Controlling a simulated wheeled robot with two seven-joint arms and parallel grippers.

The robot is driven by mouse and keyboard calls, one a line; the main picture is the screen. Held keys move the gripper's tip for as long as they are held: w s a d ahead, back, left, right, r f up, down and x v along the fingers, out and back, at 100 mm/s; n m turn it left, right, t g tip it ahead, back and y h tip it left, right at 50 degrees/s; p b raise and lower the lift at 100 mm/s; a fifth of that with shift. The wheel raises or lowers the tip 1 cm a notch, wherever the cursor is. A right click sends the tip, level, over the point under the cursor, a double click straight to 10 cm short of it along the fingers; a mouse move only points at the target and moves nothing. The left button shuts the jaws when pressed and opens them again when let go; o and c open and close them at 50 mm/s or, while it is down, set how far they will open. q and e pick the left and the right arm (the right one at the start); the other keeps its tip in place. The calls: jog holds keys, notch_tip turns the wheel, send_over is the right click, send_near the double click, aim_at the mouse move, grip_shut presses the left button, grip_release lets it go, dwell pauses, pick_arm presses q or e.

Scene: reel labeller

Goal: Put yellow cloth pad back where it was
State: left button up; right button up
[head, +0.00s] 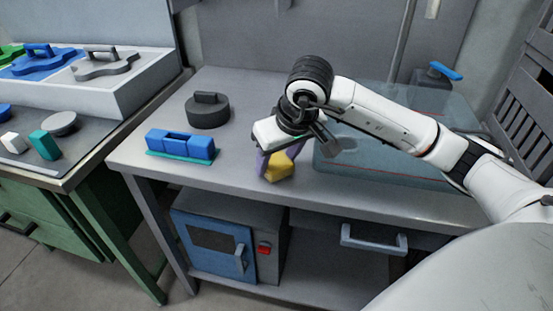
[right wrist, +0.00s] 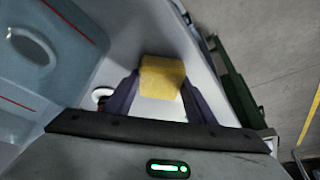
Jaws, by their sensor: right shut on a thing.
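The yellow cloth pad (head: 280,168) is between the purple fingers of my right gripper (head: 272,162), at the front part of the grey bench top. In the right wrist view the pad (right wrist: 162,77) sits between the tips of the right gripper (right wrist: 160,92), which is shut on it. I cannot tell whether the pad touches the bench or hangs just above it. My left gripper is not in view.
A translucent blue-grey tank (head: 375,150) with a blue-handled tap stands right of the gripper. A blue block on a teal base (head: 180,145) and a dark round weight (head: 208,110) stand to the left. The bench's front edge (head: 300,194) is close below the pad.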

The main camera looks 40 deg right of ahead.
jog(key=shift+f, duration=0.2)
jog(key=o, duration=1)
jog(key=shift+s, duration=0.1)
jog(key=shift+a+f, duration=0.1)
jog(key=shift+a, duration=0.05)
jog(key=shift+s, duration=0.1)
jog(key=shift+a, duration=0.1)
jog(key=shift+r+p, duration=0.3)
jog(key=shift+r, duration=0.35)
jog(key=v, duration=1.1)
jog(key=shift+d+r+p, duration=0.25)
jog(key=shift+r+p, duration=0.05)
